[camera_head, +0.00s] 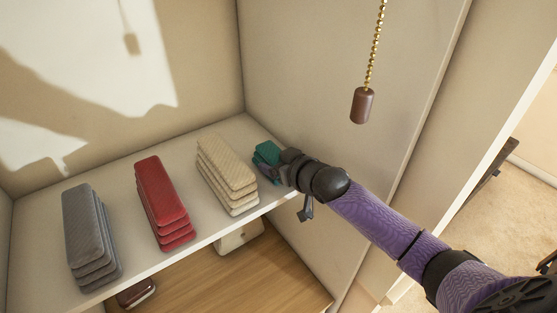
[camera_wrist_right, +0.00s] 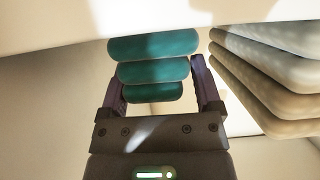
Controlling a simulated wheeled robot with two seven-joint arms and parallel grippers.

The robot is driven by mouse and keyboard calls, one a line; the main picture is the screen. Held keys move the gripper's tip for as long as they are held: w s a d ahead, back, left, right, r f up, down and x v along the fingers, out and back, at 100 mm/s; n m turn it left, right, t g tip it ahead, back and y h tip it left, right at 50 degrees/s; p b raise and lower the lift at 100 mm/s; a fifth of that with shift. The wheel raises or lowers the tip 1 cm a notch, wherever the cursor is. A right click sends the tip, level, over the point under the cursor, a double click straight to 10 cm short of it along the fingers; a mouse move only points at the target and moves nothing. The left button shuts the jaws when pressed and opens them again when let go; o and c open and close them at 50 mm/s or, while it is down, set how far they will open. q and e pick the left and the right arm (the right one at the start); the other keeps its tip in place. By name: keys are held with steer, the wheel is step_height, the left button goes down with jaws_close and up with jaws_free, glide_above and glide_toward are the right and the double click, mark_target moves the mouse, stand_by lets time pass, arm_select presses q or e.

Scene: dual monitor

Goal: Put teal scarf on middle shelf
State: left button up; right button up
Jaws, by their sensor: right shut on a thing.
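The teal scarf (camera_head: 267,152) is a small folded stack at the right end of the white shelf (camera_head: 118,184), near the side wall. My right gripper (camera_head: 283,166) reaches in from the right and is shut on the scarf. In the right wrist view the folded teal layers (camera_wrist_right: 152,69) sit between the two fingers of my right gripper (camera_wrist_right: 158,82). The scarf is at or just above the shelf surface; I cannot tell whether it rests there. The gripper partly hides it in the head view. My left gripper is not in view.
A cream folded stack (camera_head: 226,172) stands just left of the scarf, with a red stack (camera_head: 163,203) and a grey stack (camera_head: 90,236) further left. A brown pull on a beaded chain (camera_head: 362,106) hangs above my right arm. A wooden surface (camera_head: 262,275) lies below the shelf.

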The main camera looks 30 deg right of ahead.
steer(key=o, duration=1.1)
steer(key=shift+f, duration=0.1)
steer(key=shift+c, duration=0.2)
steer(key=shift+s+r, duration=0.1)
steer(key=shift+r, duration=0.1)
steer(key=v, duration=1.2)
steer(key=s+a+f+g+h, duration=0.1)
steer(key=s+f+g, duration=0.35)
steer(key=f, duration=1.05)
steer(key=s+a+f+g+h, duration=0.15)
steer(key=s+f, duration=0.55)
steer(key=f, duration=0.9)
steer(key=s+a+f+g, duration=0.2)
steer(key=s+f, duration=0.3)
steer(key=s, duration=0.5)
steer(key=s+a+f+g, duration=0.3)
steer(key=s+f+g, duration=0.1)
steer(key=s, duration=0.6)
steer(key=shift+s+f+n+y+p, duration=0.3)
steer(key=shift+s+f+n+y, duration=0.1)
steer(key=shift+f, duration=0.5)
